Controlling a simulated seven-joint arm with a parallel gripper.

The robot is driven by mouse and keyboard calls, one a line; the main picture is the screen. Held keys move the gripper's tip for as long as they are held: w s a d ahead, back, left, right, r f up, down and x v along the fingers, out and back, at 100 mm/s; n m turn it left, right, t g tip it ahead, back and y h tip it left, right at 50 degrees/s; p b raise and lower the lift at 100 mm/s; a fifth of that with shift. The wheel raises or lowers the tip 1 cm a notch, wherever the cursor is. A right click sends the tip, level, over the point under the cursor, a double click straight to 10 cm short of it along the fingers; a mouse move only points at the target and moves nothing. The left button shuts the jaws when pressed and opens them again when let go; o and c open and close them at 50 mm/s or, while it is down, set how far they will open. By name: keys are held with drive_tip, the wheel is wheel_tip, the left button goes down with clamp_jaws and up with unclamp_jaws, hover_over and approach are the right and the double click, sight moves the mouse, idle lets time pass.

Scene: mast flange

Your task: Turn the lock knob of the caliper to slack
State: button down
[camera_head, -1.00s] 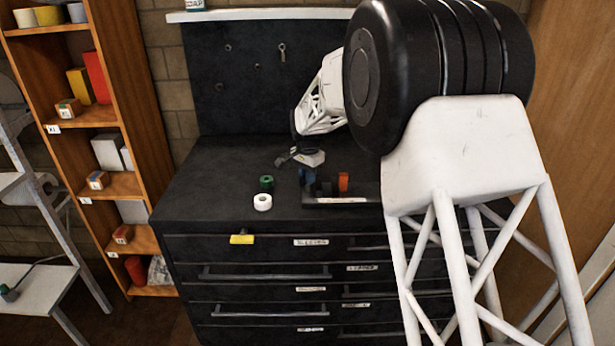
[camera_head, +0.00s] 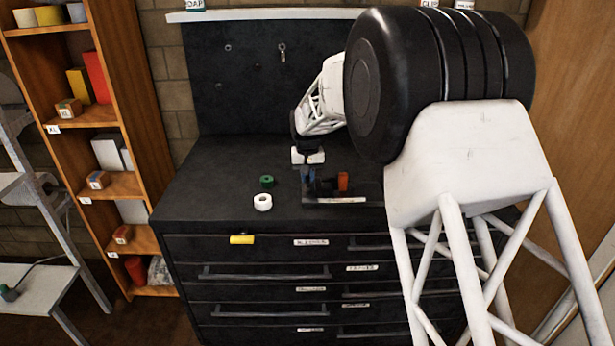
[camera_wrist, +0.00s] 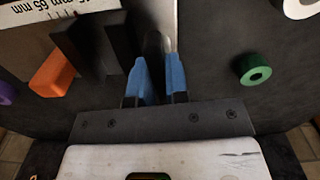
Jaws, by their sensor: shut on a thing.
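My gripper (camera_wrist: 157,76) has blue fingertips and points down at the rack in the wrist view. Its fingers are close together on a narrow dark part (camera_wrist: 152,45); I cannot tell whether this is the caliper's lock knob. A slim pale piece (camera_wrist: 169,32) shows just past the right fingertip. The caliper's outline and the knob's setting cannot be made out. In the head view my gripper (camera_head: 308,174) is upright at the left end of the rack (camera_head: 340,201), and its fingers partly hide what is there.
An orange block (camera_wrist: 54,74) and black upright blocks (camera_wrist: 121,42) stand close on the fingers' left. A green roll (camera_head: 267,181) and a white roll (camera_head: 262,202) lie on the black bench top to the left. The bench's left side is clear.

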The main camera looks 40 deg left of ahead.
drive_tip(key=n, duration=0.4)
drive_tip(key=shift+n, duration=2)
drive_tip(key=c, duration=1.1)
unclamp_jaws()
drive_tip(key=shift+r, duration=0.1)
drive_tip(key=shift+r, duration=3.85)
